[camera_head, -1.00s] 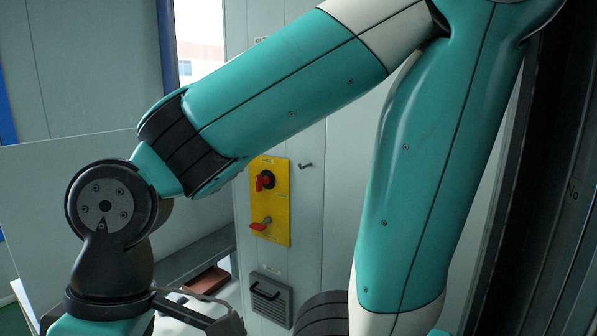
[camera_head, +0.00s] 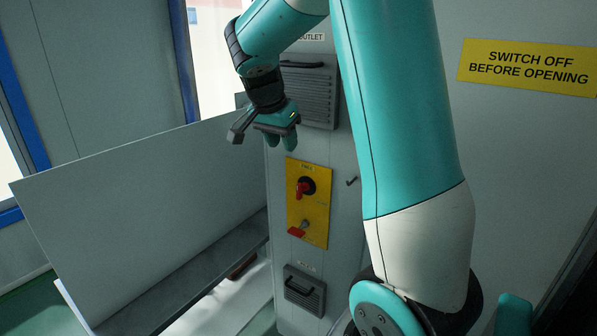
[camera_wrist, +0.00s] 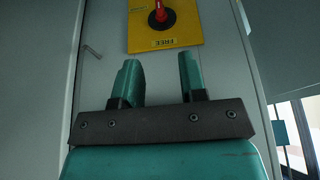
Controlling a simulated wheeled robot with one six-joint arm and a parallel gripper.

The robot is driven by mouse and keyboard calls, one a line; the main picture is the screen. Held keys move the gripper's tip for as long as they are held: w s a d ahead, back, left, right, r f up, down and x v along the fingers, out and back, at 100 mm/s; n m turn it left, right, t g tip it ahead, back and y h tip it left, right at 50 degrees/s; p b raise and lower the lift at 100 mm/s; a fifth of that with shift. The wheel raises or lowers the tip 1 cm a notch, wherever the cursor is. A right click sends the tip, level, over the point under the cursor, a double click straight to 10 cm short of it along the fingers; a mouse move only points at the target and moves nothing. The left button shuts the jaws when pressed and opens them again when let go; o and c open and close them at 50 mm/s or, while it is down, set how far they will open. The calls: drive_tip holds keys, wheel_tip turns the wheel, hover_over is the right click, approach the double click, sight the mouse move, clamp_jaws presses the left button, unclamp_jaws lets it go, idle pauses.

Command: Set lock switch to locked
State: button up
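A yellow plate (camera_head: 321,215) on the grey cabinet carries two red-handled controls. The upper switch (camera_head: 302,189) is a red handle on a black round base. I cannot tell from the labels which is the lock switch. The fingers (camera_wrist: 158,70) are apart and empty in the wrist view.
A small hook (camera_head: 352,181) sticks out right of the plate. A vented outlet with a handle (camera_head: 310,90) is above, and a dark handled panel (camera_head: 304,290) is below. A pale upright board (camera_head: 140,205) stands to the left. A warning sign (camera_head: 527,66) is at right.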

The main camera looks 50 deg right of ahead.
sight(298, 185)
drive_tip(key=p+x, duration=0.3)
drive_tip(key=x, duration=1.4)
drive_tip(key=shift+s+d+f+p, duration=0.1)
drive_tip(key=shift+d+p, duration=0.1)
drive_tip(key=shift+p, duration=0.15)
drive_tip(key=shift+c, duration=0.4)
clamp_jaws()
